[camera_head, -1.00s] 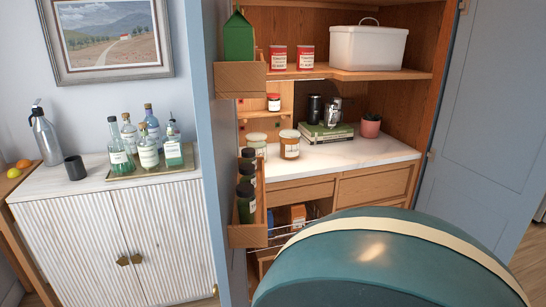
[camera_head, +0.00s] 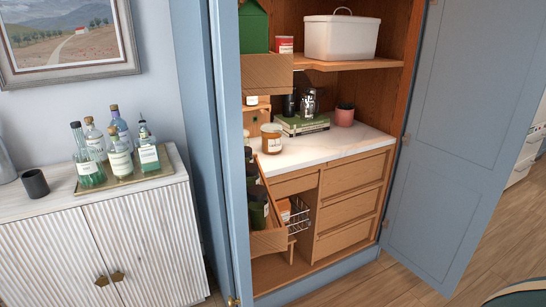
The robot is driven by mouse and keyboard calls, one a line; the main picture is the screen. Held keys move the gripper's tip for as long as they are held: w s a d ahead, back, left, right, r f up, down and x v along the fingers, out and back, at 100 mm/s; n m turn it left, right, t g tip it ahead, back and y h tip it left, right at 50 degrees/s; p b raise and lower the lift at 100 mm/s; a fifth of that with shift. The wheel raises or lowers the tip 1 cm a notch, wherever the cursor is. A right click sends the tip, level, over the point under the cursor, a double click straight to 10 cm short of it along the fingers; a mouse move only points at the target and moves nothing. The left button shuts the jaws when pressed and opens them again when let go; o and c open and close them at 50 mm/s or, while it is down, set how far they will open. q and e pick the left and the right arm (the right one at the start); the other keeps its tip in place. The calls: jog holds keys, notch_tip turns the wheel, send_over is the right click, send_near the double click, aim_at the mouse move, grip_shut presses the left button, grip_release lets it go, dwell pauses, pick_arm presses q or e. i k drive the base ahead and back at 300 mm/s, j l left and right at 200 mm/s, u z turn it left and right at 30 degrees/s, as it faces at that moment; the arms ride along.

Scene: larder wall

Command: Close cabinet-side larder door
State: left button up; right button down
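The larder stands open in the middle of the view. Its cabinet-side door (camera_head: 193,120) is the blue panel beside the white ribbed cabinet (camera_head: 150,245). This door is open and seen at a steep angle, with wooden racks (camera_head: 268,243) of jars and a green carton on its inner side. A small brass knob (camera_head: 233,301) shows low at the door's edge. The other larder door (camera_head: 455,130) also stands open, on the right. Neither of my grippers is in view.
A tray of bottles (camera_head: 124,182) and a dark cup (camera_head: 35,183) stand on the white cabinet. The larder counter (camera_head: 345,142) holds a jar, books and a pot. A teal rounded thing (camera_head: 522,295) fills the bottom right corner. Wooden floor (camera_head: 370,283) is free before the larder.

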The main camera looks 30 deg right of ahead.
aim_at(237, 76)
jog(key=i+j+z, duration=0.2)
jog(key=z, duration=0.3)
jog(key=i+j+z, duration=0.15)
jog(key=j+z, duration=0.3)
jog(key=k+j+z, duration=0.1)
jog(key=j, duration=0.25)
jog(key=k+j+z, duration=0.1)
jog(key=j, duration=0.25)
jog(key=k+j+z, duration=0.1)
jog(key=k+j, duration=0.2)
